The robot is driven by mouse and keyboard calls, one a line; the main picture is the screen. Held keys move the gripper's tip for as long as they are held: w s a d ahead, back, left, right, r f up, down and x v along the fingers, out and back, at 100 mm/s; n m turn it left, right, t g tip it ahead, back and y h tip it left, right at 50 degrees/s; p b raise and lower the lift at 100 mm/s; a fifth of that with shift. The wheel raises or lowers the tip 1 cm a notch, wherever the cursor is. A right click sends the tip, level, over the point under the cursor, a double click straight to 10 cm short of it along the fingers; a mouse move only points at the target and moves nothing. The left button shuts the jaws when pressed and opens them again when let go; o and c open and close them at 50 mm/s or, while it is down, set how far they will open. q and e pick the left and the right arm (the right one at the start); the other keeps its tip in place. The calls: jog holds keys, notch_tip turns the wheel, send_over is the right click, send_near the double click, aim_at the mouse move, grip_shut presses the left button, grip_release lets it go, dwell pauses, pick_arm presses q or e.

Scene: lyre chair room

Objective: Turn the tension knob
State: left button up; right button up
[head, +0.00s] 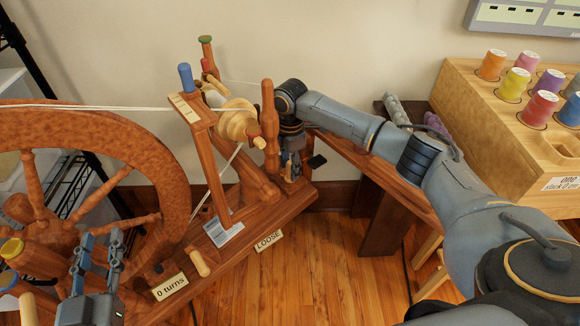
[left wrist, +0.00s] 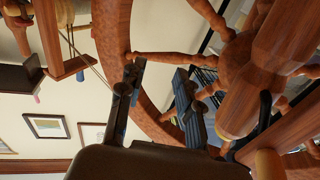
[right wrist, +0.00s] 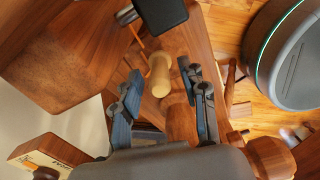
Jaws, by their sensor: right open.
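A pale wooden knob (head: 200,262) sticks up from the spinning wheel's sloping wooden base (head: 225,262), between a "0 turns" label (head: 170,287) and a "LOOSE" label (head: 268,240). I take it to be the tension knob. My right gripper (head: 291,170) points down behind the upright post, partly hidden, up and right of the knob. In the right wrist view my right gripper (right wrist: 165,105) is open, and a pale knob (right wrist: 160,75) shows beyond and between its fingers, apart from them. My left gripper (head: 98,258) is open and empty in front of the big wheel (head: 172,175).
A wooden thread rack (head: 470,100) with several coloured spools stands at the right. A dark wooden stand (head: 385,215) is below my right arm. A flyer and bobbin (head: 235,122) sit above the base. Wood floor (head: 330,270) is clear in front.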

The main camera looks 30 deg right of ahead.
grip_shut()
dwell(0.3)
